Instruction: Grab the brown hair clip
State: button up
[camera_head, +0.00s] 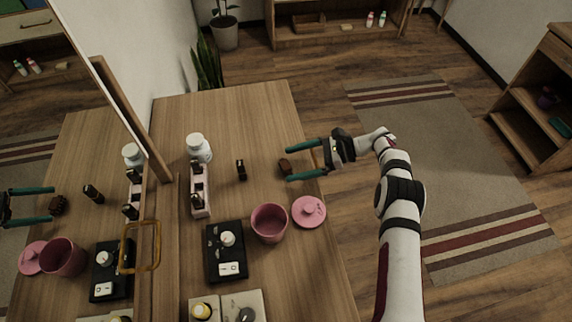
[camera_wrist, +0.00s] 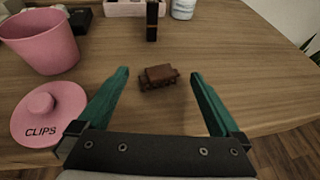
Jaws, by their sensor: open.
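The brown hair clip (camera_head: 285,166) lies on the wooden table near its right edge. In the wrist view the clip (camera_wrist: 158,76) sits ahead of and between the fingertips, a little left of the middle. My gripper (camera_head: 289,164) is open, with its two green fingers pointing left over the table, one on each side of the clip. In the wrist view the gripper (camera_wrist: 158,74) shows both fingers apart with nothing held. I cannot tell the exact height of the fingers above the table.
A pink cup (camera_head: 269,223) and a pink lid (camera_head: 309,211) marked CLIPS lie nearby. A dark upright bottle (camera_head: 241,170) stands beyond the clip. A white bottle (camera_head: 199,148), a pink holder (camera_head: 200,191) and a black tray (camera_head: 226,251) stand further left. A mirror reflects the scene.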

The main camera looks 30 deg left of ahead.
aim_at(286, 165)
jog(key=x, duration=0.3)
jog(key=shift+a+f, duration=0.1)
jog(key=c, duration=1.2)
